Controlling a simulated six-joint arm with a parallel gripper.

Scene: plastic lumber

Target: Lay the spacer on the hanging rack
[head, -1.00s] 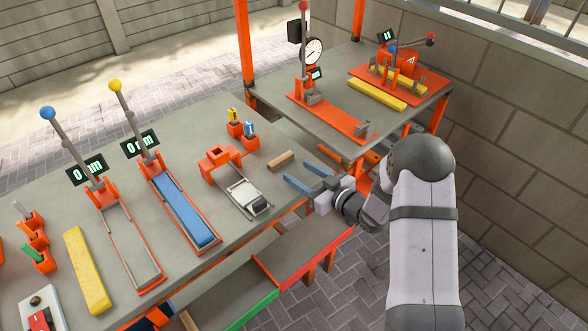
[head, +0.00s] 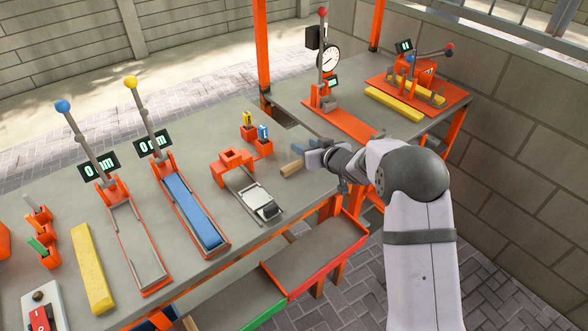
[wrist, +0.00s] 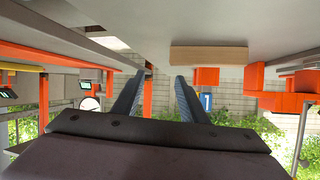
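The likely spacer is a small tan wooden block (head: 292,169) lying on the grey bench near its right edge, beside the orange holder. It also shows in the wrist view (wrist: 209,57), right of the fingers. My gripper (head: 297,148) has blue fingers and is just behind and above the block in the head view. In the wrist view the fingers (wrist: 157,80) are apart with nothing between them. I cannot tell whether they touch the block. I cannot surely identify the hanging rack; orange framing (head: 338,204) at the bench's right end is partly hidden by my arm.
A second bench (head: 300,112) with a dial gauge is beyond.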

